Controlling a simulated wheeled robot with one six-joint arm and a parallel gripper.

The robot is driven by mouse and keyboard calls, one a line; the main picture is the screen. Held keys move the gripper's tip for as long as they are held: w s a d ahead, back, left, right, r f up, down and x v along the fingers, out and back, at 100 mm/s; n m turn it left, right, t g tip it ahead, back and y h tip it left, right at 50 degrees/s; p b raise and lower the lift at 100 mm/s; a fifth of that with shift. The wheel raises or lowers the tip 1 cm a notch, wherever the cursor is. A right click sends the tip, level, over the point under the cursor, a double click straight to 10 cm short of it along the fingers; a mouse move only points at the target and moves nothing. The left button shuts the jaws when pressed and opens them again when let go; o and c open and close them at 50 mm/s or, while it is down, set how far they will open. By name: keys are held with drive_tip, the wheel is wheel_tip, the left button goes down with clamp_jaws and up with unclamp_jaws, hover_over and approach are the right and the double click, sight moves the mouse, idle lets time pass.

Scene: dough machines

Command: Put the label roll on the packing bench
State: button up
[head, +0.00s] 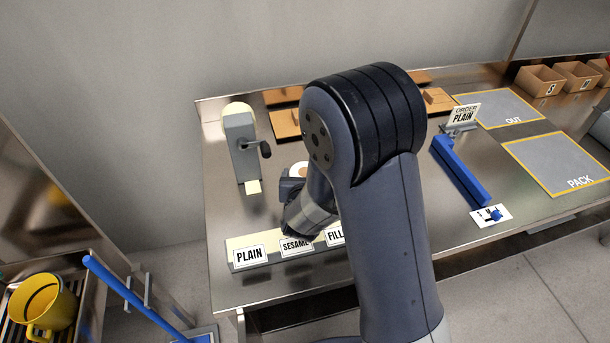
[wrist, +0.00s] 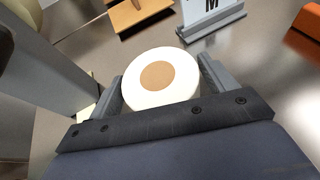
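The label roll, a white disc with a tan core, shows in the wrist view (wrist: 185,90) between the two grey fingers of my gripper (wrist: 162,78). Both fingers lie against its sides, and my gripper looks shut on it. In the head view the roll (head: 299,168) is partly hidden behind my arm. It is over the left half of the steel bench (head: 222,205), right of the grey crank device; its height above the bench is hard to tell. A grey mat marked PACK (head: 565,160) lies at the bench's right.
The grey device with a black crank (head: 242,150) stands close left of my gripper. A sign holder marked PLAIN (head: 249,254) runs along the front edge. A blue bar (head: 460,170) and order sign (head: 464,115) stand mid-bench. The OUT mat (head: 498,108) and PACK mat look clear.

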drive_tip(key=shift+o, duration=1.3)
drive_tip(key=shift+r, duration=0.25)
drive_tip(key=v, duration=1.2)
